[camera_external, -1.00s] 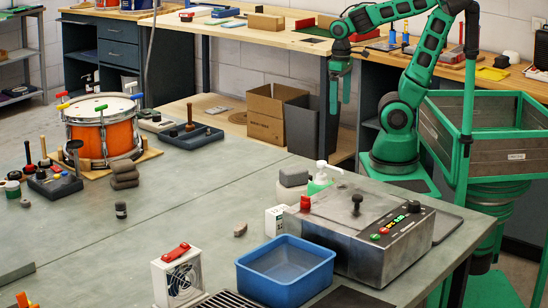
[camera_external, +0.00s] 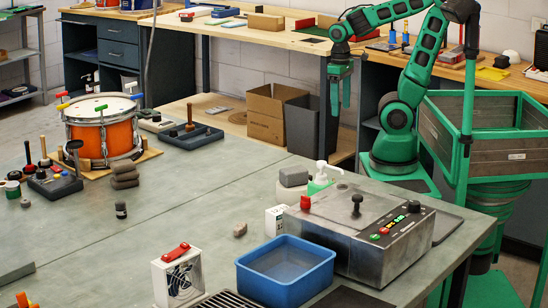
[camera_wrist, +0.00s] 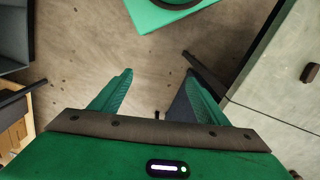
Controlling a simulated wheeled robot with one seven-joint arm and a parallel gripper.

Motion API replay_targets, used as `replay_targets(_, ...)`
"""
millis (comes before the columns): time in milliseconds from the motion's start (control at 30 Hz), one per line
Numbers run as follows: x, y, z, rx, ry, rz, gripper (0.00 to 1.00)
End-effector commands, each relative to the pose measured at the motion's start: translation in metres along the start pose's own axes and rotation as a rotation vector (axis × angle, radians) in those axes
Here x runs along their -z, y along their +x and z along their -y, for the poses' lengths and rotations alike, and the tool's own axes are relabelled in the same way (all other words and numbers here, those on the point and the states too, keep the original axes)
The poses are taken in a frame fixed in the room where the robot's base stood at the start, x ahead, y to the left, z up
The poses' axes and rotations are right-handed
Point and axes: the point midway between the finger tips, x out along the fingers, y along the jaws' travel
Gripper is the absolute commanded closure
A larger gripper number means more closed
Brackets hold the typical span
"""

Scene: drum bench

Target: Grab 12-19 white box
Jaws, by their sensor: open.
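A small white box (camera_external: 275,220) with green marking stands on the grey bench, left of the metal control box and behind the blue bin. Its print is too small to read, so I cannot tell whether it says 12-19. My gripper (camera_external: 340,110) hangs fingers-down behind the bench's far edge, well apart from the white box. It is open and empty. In the wrist view my gripper (camera_wrist: 157,78) shows two spread green fingers above the floor, with nothing between them. The white box is not visible there.
The metal control box (camera_external: 365,232) and a blue bin (camera_external: 285,262) crowd the bench's right end. A soap bottle (camera_external: 321,176) stands behind the white box. A dark bin (camera_external: 305,125) and a cardboard box (camera_external: 270,112) stand beyond the bench. The bench's middle is mostly clear.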

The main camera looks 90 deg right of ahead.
Motion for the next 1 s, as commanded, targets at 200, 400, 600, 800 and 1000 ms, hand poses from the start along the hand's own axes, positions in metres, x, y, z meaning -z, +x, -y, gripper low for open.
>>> replay_targets(200,-0.011,-0.023,-0.007,0.009,0.001,-0.018,0.31)
replay_targets(400,-0.011,-0.071,-0.006,0.009,0.001,-0.019,0.31)
replay_targets(600,-0.013,-0.119,-0.006,0.009,0.001,-0.018,0.31)
replay_targets(800,0.011,-0.122,0.02,-0.023,0.005,-0.008,0.31)
replay_targets(1000,0.037,-0.126,0.055,-0.048,0.012,-0.005,0.31)
